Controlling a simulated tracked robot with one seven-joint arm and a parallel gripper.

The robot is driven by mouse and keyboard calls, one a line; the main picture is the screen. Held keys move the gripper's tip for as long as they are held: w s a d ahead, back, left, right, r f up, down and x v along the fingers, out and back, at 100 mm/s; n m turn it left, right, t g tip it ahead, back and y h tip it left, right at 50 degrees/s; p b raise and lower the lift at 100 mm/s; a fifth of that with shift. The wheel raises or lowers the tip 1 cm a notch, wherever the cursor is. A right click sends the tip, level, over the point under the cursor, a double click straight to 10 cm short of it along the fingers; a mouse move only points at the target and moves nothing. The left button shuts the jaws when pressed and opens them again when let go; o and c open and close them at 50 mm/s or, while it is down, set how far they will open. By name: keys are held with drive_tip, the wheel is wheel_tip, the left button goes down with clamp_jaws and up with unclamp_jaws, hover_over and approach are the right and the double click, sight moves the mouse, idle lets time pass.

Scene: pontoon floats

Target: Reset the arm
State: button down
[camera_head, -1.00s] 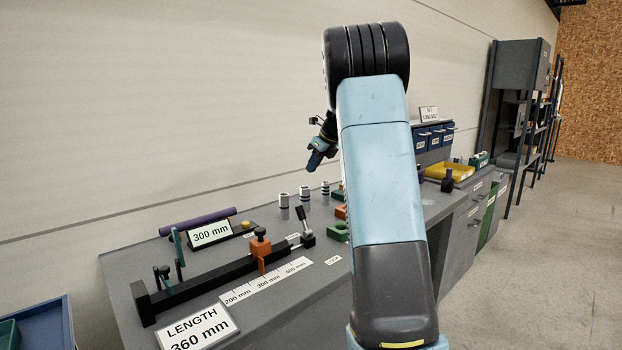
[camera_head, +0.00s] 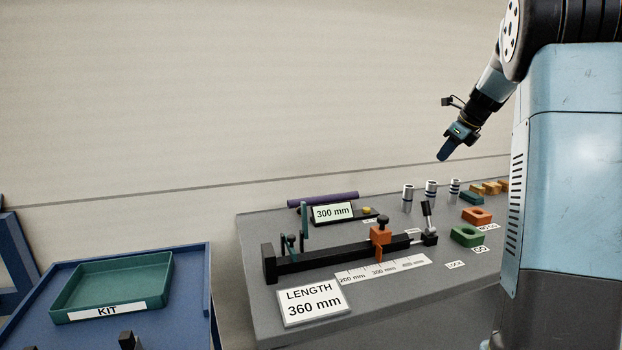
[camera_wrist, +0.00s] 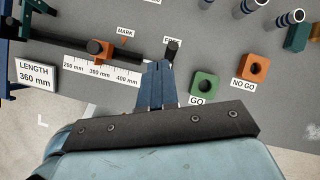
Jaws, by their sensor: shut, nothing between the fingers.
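My gripper (camera_head: 445,152) hangs pointing down in the air above the back of the grey bench (camera_head: 256,262), at the right of the head view. It is shut and empty. In the wrist view its closed blue fingers (camera_wrist: 157,85) show at the centre, over the bench between the slide fixture and the green GO block (camera_wrist: 204,85). My arm is bent, with its upper link filling the right side of the head view. No object touches the fingers.
The black slide fixture (camera_head: 330,260) with an orange stop (camera_head: 380,236) stands on the bench, behind a LENGTH 360 mm sign (camera_head: 313,302). Several silver cylinders (camera_head: 430,189) stand upright behind. A green KIT tray (camera_head: 112,285) sits on a blue surface at left.

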drive_tip(key=s+a+r+n, duration=0.2)
drive_tip(key=s+a+n, duration=0.45)
drive_tip(key=s, duration=0.35)
drive_tip(key=s+a+r+n, duration=0.2)
drive_tip(key=s+a+n, duration=0.45)
drive_tip(key=s, duration=0.45)
drive_tip(key=s+a+f+n+h, duration=0.1)
drive_tip(key=s+a+f+n, duration=0.1)
drive_tip(key=s+n, duration=0.5)
drive_tip(key=s+a+f+n+h, duration=0.2)
drive_tip(key=s+f+n, duration=0.3)
drive_tip(key=s, duration=0.8)
drive_tip(key=a+n, duration=0.1)
drive_tip(key=n, duration=0.2)
drive_tip(key=shift+a, duration=0.35)
drive_tip(key=c, duration=1.8)
unclamp_jaws()
drive_tip(key=shift+c, duration=0.2)
